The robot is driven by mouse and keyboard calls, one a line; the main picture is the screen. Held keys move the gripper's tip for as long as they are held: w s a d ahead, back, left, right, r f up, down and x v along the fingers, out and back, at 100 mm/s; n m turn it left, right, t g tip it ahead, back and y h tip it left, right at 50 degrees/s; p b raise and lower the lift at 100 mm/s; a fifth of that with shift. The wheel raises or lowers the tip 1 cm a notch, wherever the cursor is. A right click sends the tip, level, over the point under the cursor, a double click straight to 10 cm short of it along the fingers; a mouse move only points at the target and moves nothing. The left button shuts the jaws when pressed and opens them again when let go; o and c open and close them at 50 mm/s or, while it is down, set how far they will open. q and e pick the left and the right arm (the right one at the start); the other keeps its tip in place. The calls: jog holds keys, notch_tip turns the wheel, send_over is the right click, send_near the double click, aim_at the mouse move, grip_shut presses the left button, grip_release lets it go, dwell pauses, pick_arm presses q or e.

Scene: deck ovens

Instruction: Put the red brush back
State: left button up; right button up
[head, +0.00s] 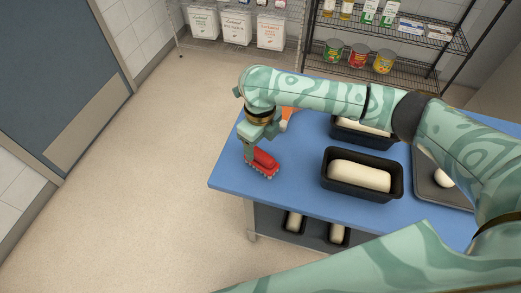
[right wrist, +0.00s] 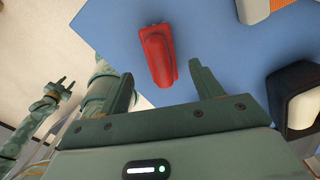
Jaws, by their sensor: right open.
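The red brush (head: 264,160) lies near the left edge of the blue worktop, with pale bristles at its lower edge. My right gripper (head: 249,153) points down just beside and above it in the head view. In the right wrist view the open fingers (right wrist: 162,72) stand apart with nothing gripped, and the red brush (right wrist: 158,52) lies beyond them, roughly in line with the gap. I cannot tell whether a finger touches it. My left gripper (right wrist: 59,86) shows small at the left of the right wrist view; its jaw state is unclear.
Black loaf tins (head: 361,190) with pale dough stand right of the brush. An orange item (head: 288,112) is partly hidden behind my right arm. A dark tray (head: 425,185) with a dough ball lies further right. Wire shelves (head: 385,45) stand behind. Floor left of the table is clear.

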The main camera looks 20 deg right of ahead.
aim_at(260, 152)
notch_tip(260, 152, up, 5)
jog(key=shift+r+p, duration=0.2)
jog(key=shift+p, duration=0.4)
